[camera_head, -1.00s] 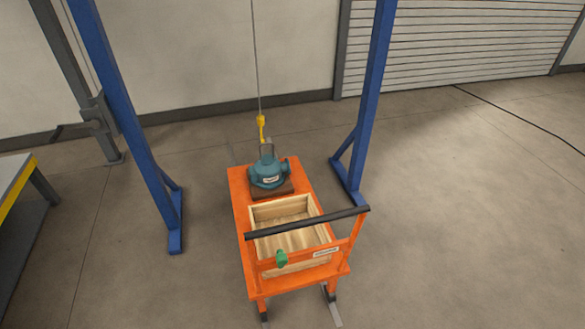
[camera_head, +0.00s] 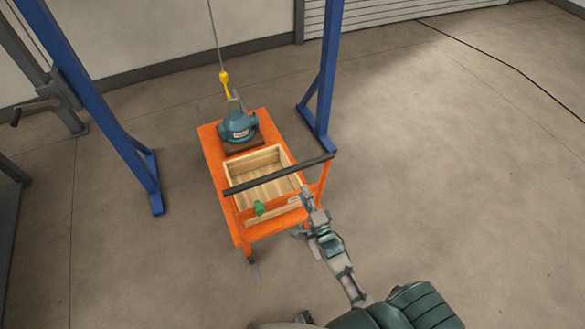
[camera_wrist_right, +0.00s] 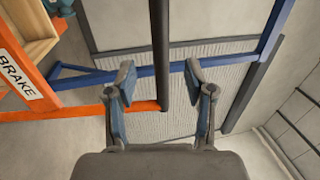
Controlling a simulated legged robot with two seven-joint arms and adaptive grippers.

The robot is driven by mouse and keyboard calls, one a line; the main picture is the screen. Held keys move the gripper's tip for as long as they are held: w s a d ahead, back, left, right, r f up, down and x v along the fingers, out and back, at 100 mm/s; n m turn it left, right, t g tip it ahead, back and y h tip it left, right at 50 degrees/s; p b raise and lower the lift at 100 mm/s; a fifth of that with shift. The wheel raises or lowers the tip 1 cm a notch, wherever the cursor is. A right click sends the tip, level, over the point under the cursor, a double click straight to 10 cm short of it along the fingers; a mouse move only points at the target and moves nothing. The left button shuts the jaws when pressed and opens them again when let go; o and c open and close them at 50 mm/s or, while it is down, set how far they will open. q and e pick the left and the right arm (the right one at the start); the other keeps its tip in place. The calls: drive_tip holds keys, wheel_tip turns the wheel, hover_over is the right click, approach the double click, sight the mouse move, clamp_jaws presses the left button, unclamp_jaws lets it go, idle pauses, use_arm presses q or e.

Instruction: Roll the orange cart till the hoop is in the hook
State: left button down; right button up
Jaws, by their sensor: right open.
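The orange cart (camera_head: 212,150) stands on the floor under a blue frame. A teal pump (camera_head: 238,126) sits on its far end, with a grey hoop (camera_head: 238,99) on top. A yellow hook (camera_head: 225,83) hangs on a cable beside the hoop; I cannot tell whether they touch. The cart's black handle bar (camera_head: 280,174) crosses its near end. My right gripper (camera_head: 307,197) is at the handle's right end. In the right wrist view the open gripper (camera_wrist_right: 159,76) has the handle bar (camera_wrist_right: 159,45) between its fingers. My left gripper is out of view.
A wooden box (camera_head: 285,158) lies on the cart, with a green knob (camera_head: 260,208) near the handle side. Blue posts (camera_head: 322,85) stand on both sides of the cart. A white "BRAKE" label (camera_wrist_right: 20,75) is on the orange frame.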

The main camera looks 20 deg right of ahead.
sight(292, 169)
drive_tip(key=w, duration=0.3)
drive_tip(key=w+r, duration=0.1)
drive_tip(key=w, duration=0.3)
drive_tip(key=w+r, duration=0.1)
drive_tip(key=w, duration=0.2)
drive_tip(key=shift+w, duration=0.35)
drive_tip(key=shift+c, duration=0.3)
clamp_jaws()
